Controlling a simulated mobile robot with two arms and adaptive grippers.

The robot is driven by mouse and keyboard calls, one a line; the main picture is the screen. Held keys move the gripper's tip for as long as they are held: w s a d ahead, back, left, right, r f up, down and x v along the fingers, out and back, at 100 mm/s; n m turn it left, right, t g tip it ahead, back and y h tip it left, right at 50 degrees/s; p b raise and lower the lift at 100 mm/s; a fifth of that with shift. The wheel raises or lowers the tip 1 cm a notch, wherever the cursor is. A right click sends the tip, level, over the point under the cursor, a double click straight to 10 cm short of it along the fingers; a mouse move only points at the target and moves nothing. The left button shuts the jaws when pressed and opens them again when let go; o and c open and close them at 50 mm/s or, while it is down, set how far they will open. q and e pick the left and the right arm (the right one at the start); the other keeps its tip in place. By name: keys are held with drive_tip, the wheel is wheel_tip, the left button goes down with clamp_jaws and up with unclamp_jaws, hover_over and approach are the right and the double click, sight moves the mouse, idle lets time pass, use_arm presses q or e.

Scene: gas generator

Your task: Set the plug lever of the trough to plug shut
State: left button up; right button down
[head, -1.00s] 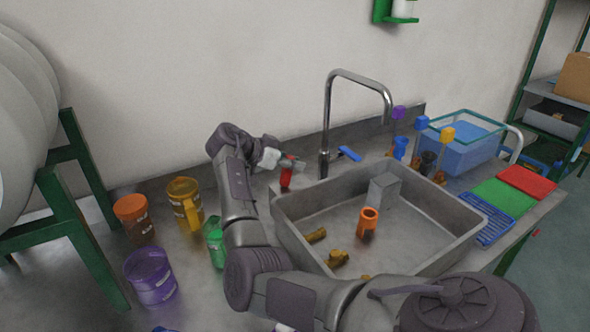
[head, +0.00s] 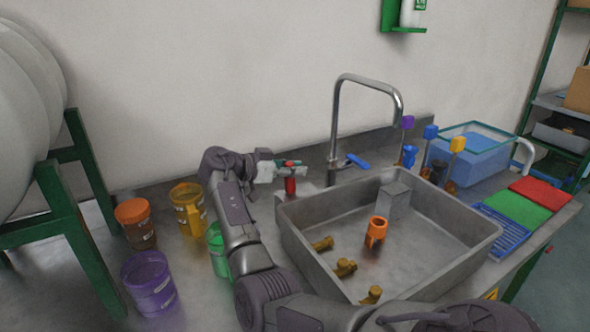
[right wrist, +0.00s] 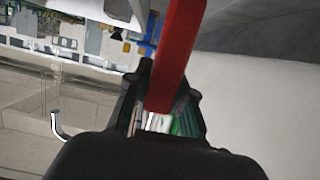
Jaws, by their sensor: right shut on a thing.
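The grey trough (head: 300,238) is set in the metal worktop in the head view. A small red upright part (head: 290,184), apparently the plug lever, stands at its back left corner. My right gripper (head: 284,170) is at the top of this part, reaching in from the left. In the right wrist view a red bar (right wrist: 178,55) runs up from between the fingers, and the gripper is shut on it. The fingers partly hide the lever, so its exact angle is unclear. My left gripper is not in view.
A tall tap (head: 335,125) with a blue handle (head: 357,161) stands just right of the lever. An orange part (head: 376,232) and several brass fittings lie in the trough. Orange, yellow and purple (head: 149,284) cups stand left of my right arm; a green one is partly hidden.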

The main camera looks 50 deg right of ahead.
drive_tip(key=c, duration=1)
unclamp_jaws()
drive_tip(key=shift+o, duration=0.2)
drive_tip(key=shift+w+a, duration=0.1)
drive_tip(key=v, duration=1.2)
drive_tip(key=shift+f, duration=0.1)
